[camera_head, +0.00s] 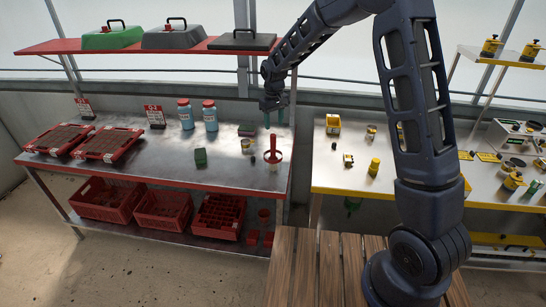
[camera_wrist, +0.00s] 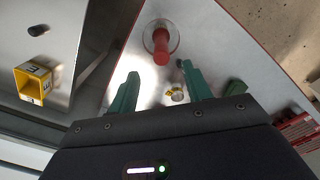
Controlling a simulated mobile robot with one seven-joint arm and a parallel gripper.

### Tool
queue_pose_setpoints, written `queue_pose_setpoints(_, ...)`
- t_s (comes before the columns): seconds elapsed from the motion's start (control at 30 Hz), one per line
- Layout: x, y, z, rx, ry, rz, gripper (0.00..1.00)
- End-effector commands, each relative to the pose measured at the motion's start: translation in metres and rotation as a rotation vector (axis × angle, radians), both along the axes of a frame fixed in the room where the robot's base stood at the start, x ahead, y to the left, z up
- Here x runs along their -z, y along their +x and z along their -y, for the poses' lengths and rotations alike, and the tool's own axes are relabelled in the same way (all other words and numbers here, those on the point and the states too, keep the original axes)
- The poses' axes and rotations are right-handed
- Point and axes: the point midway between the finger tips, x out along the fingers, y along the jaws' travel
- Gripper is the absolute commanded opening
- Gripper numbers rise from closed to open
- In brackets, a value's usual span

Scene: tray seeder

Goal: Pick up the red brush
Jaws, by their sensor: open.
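The likely red brush (camera_head: 273,155) has a red upright handle and a round base or ring, and stands near the right end of the metal table (camera_head: 225,175). In the wrist view, the red handle (camera_wrist: 161,45) is seen from above, within a pale round rim. My gripper (camera_head: 274,121) hangs above the table's back right, behind and above the brush. In the wrist view, my gripper (camera_wrist: 160,72) has its two green fingers spread apart with nothing between them. The brush lies just beyond the fingertips, untouched.
A small tin with a yellow label (camera_wrist: 177,95) stands near the brush. Blue bottles (camera_head: 186,114) and red trays (camera_head: 108,144) stand left. A second table (camera_head: 345,184) stands right, across a gap.

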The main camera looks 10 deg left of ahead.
Motion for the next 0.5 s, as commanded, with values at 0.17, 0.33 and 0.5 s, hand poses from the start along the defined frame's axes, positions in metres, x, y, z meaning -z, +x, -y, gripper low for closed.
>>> queue_pose_setpoints(0.17,0.011,0.000,-0.003,-0.004,-0.001,-0.003,0.49)
queue_pose_setpoints(0.33,0.033,0.000,-0.003,-0.004,-0.002,-0.004,0.49)
queue_pose_setpoints(0.5,0.055,0.000,-0.003,-0.004,-0.001,-0.003,0.49)
